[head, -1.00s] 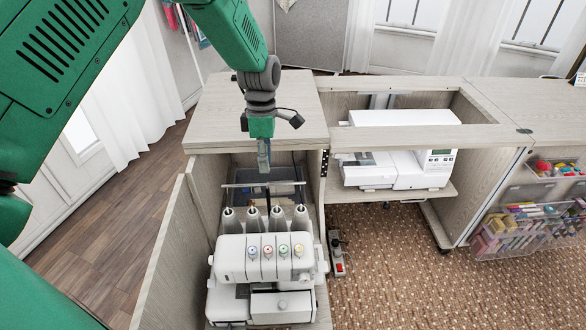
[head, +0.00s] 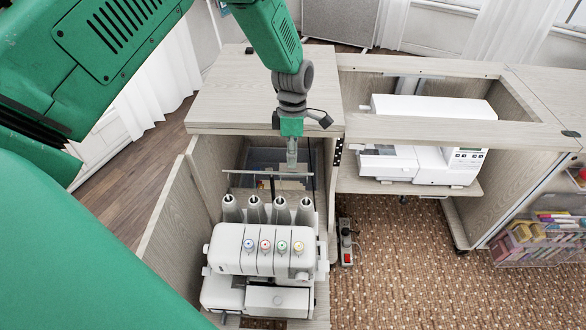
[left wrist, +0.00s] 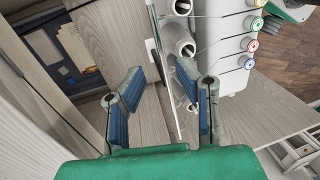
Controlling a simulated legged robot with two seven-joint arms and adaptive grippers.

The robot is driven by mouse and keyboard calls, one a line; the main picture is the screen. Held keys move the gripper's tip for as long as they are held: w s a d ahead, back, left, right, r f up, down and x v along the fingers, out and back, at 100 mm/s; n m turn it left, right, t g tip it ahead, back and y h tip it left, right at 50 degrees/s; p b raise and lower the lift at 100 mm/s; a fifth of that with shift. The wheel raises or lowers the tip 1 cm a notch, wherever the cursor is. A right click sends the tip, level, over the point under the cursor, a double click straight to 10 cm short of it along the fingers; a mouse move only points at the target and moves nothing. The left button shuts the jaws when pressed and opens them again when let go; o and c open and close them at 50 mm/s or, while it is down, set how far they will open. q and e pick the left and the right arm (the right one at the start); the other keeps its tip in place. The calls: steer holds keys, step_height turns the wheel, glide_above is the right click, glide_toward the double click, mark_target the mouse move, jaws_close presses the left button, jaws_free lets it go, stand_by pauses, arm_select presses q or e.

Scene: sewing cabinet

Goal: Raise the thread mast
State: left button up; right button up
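The white serger (head: 263,250) stands in the open left bay of the cabinet. Its thread mast (head: 245,172) is a thin crossbar on a dark post, low above several grey thread cones (head: 256,210). My left gripper (head: 291,162) points down at the crossbar, right of the post. In the left wrist view the left gripper (left wrist: 158,88) is open, and the mast's bar (left wrist: 161,52) runs between its two blue-padded fingers in the picture. Whether the fingers touch the bar I cannot tell. My right gripper is not in view.
The cabinet top (head: 262,88) lies just behind my left gripper, and the bay's side panel (head: 172,215) stands at left. A white sewing machine (head: 425,160) sits on a shelf at right. A power strip (head: 345,243) lies on the carpet beside the bay.

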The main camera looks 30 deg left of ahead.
arm_select(q)
steer(key=f, duration=0.3)
steer(key=shift+s+d+f, duration=0.25)
steer(key=shift+s+f, duration=0.1)
jaws_close()
step_height(320, 180, up, 20)
steer(key=p, duration=1.4)
steer(key=shift+f+p, duration=0.25)
steer(key=shift+p, duration=0.05)
jaws_free()
steer(key=shift+f, duration=0.15)
step_height(320, 180, up, 12)
steer(key=w+a, duration=0.1)
steer(key=w, duration=0.1)
steer(key=shift+a+f, duration=0.15)
